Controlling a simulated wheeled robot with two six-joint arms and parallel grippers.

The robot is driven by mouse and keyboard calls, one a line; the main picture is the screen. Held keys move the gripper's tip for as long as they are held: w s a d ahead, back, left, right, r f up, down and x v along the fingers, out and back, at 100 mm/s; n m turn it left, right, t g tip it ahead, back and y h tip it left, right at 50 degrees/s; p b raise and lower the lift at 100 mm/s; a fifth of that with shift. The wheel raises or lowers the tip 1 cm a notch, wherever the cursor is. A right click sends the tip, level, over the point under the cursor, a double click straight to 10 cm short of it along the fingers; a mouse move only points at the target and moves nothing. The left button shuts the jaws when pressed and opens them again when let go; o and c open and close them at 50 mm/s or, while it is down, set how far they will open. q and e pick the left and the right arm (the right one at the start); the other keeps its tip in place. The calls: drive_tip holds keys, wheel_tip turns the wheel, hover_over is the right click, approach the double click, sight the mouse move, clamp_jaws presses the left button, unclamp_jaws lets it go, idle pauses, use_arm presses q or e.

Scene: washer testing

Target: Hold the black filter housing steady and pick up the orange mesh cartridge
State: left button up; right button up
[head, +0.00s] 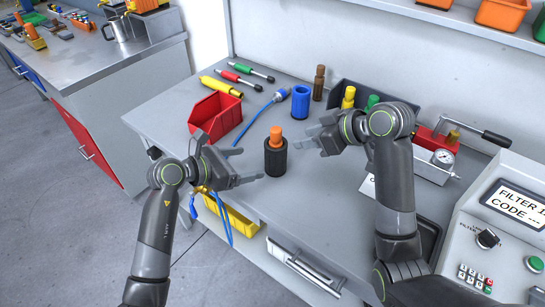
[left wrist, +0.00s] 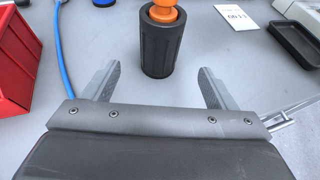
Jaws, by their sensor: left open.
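The black filter housing (head: 275,160) stands upright near the front of the grey workbench. The orange mesh cartridge (head: 275,137) sticks up out of its top; its lower part is hidden inside. My left gripper (head: 253,165) is open just left of the housing. In the left wrist view the housing (left wrist: 161,50) stands ahead of the two spread fingers (left wrist: 157,82), apart from them, and the cartridge (left wrist: 163,11) is cut by the top edge. My right gripper (head: 308,133) looks open and empty, right of the cartridge and apart from it.
A red bin (head: 216,115) and a blue hose (head: 262,110) lie left of the housing. A blue cylinder (head: 300,102) and a brown one (head: 319,83) stand behind. A gauge fixture (head: 440,157) and control panel (head: 500,225) are at right. A yellow bin (head: 237,222) sits below the bench edge.

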sight(277, 157)
use_arm(q)
drive_tip(key=x, duration=1.1)
drive_tip(key=shift+f, duration=0.1)
drive_tip(key=c, duration=1.5)
